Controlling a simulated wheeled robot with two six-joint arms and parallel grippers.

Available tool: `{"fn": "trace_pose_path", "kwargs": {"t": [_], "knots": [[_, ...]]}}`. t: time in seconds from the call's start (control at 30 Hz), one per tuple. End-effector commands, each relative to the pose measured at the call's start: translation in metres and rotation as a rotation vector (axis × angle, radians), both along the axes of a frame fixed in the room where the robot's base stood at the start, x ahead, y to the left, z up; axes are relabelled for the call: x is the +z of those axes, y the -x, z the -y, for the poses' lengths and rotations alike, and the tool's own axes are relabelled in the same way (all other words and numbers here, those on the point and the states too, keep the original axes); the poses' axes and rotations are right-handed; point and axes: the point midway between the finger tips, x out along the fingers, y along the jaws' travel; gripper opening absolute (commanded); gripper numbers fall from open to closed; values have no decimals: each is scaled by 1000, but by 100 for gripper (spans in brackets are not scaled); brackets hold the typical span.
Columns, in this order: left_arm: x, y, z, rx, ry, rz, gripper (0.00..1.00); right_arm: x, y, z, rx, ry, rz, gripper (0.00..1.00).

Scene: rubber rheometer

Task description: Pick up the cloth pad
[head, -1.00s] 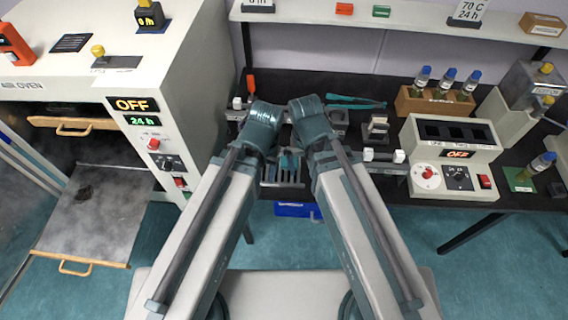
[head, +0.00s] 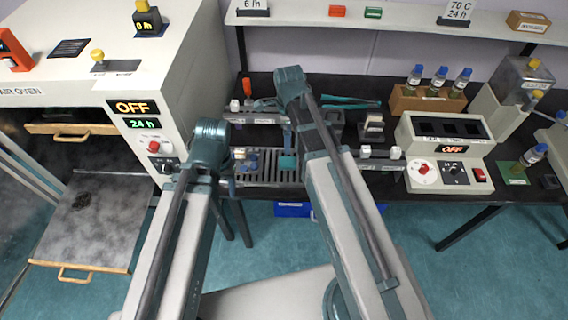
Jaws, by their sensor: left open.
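A small flat teal piece (head: 287,162), which may be the cloth pad, lies at the right part of a slotted metal rack on the black bench. I cannot tell for sure that it is cloth. My left gripper (head: 231,174) is at the left end of this rack, partly hidden by its own wrist. It is open and apart from the teal piece, with nothing seen between its fingers. My right arm reaches up over the bench just right of the rack.
The air oven (head: 140,98) stands at the left, its tray (head: 100,228) pulled out with a dark patch on it. A grey heater block (head: 448,150) and a wooden bottle rack (head: 428,103) stand at the right. Teal tongs (head: 350,103) lie behind my right arm. A shelf runs above.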

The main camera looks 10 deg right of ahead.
Motion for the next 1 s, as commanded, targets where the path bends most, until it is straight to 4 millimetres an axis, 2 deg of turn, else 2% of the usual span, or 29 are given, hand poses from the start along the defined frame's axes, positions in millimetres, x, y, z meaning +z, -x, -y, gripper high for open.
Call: {"fn": "trace_pose_path", "kwargs": {"t": [0.27,0.7,1.0], "knots": [[-22,0,0,0,0,0,60,-22,0,0,3,0,0,98],[-82,0,0,1,0,0,60,-82,0,0,4,0,0,98],[-87,0,0,1,0,0,60,-87,-1,0,4,0,0,98]]}}
